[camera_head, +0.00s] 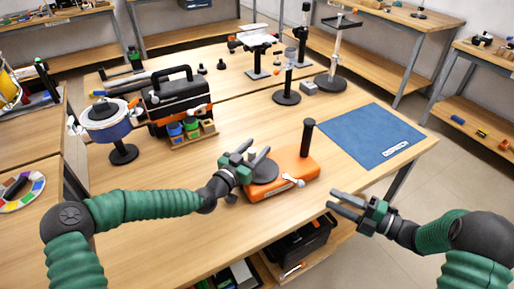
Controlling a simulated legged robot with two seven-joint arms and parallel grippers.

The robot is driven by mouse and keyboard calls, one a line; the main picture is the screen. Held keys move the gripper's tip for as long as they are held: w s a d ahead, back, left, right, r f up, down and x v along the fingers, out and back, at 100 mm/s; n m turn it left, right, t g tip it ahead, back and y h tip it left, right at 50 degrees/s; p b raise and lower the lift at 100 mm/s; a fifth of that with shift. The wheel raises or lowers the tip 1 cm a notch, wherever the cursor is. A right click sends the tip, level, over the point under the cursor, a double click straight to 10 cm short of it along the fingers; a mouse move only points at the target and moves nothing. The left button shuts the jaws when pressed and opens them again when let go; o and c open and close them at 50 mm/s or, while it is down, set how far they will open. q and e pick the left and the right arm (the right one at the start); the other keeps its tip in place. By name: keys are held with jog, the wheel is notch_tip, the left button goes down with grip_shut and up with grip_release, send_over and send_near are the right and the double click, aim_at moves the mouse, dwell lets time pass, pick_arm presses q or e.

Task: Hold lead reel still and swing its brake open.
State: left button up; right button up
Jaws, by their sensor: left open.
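The lead reel appears to be the orange body (297,165) with an upright black post (308,136) and a dark round disc (264,172), lying on the wooden table. A small pale lever (293,181) on its front edge looks like the brake; its exact position is too small to tell. My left gripper (259,156) is open at the reel's left end, over or beside the dark disc; I cannot tell whether it touches. My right gripper (333,201) is open and empty, to the right of and nearer than the reel, apart from it.
A blue mat (370,136) lies right of the reel. A black toolbox (180,99) with small coloured bins (191,131) and a blue-white spool on a stand (107,122) stand at the back left. Black stands (287,97) are behind. The table front is clear.

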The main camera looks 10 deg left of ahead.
pick_arm(q)
jog(key=shift+w+d, duration=0.15)
jog(key=shift+w, duration=0.15)
grip_shut()
dwell(1.2)
jog(key=c, duration=0.8)
grip_release()
grip_shut()
